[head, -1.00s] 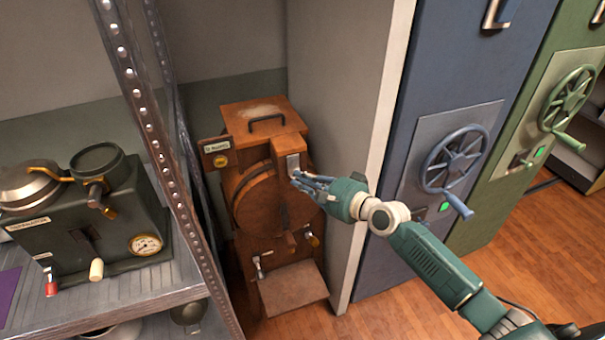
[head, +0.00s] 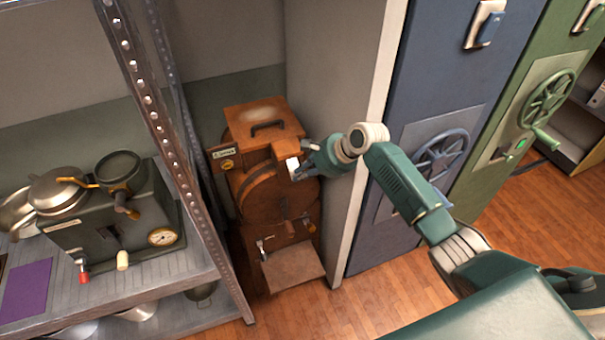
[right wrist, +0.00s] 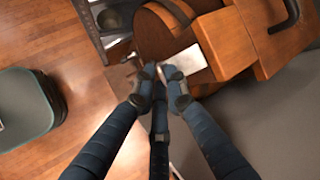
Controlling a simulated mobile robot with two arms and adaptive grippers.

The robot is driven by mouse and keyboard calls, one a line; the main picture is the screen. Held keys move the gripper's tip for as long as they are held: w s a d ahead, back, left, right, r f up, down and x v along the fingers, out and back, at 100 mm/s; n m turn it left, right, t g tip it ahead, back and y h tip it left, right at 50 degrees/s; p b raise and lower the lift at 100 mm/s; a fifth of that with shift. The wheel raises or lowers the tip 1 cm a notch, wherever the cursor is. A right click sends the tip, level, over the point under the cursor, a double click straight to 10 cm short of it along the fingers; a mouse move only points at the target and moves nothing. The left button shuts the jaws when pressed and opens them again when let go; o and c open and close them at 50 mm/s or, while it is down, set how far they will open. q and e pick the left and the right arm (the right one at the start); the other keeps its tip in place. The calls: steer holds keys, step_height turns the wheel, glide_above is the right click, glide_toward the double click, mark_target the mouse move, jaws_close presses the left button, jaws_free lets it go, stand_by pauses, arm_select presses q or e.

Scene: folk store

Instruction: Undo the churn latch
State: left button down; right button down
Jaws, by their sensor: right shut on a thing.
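The churn (head: 262,192) is a brown wooden barrel in a wooden stand, with a boxy top and a dark handle. Its latch (head: 292,164) is a pale metal plate on the right front of the churn top. It also shows in the right wrist view as a bright plate (right wrist: 186,63). My right gripper (head: 300,177) is at the latch's lower end, shut on it. In the right wrist view the fingertips (right wrist: 165,75) meet at the plate's near edge, partly hiding the contact. My left gripper is not in view.
A metal shelf (head: 200,262) with a dark green machine (head: 105,225) stands left of the churn. A pale wall edge (head: 368,150) and a blue cabinet with a wheel (head: 440,160) are on the right. Wood floor (head: 375,310) is open in front.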

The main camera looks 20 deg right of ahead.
mark_target(294, 175)
steer(key=r+g, duration=0.1)
steer(key=w+r+g, duration=0.1)
steer(key=g, duration=0.1)
steer(key=shift+r+m, duration=0.2)
steer(key=shift+m, duration=0.1)
steer(key=shift+w+r+g, duration=0.2)
steer(key=shift+r+g, duration=0.25)
steer(key=shift+g, duration=0.55)
steer(key=shift+w+r, duration=0.15)
steer(key=c, duration=1.9)
jaws_free()
steer(key=shift+d, duration=0.1)
step_height(294, 175, up, 10)
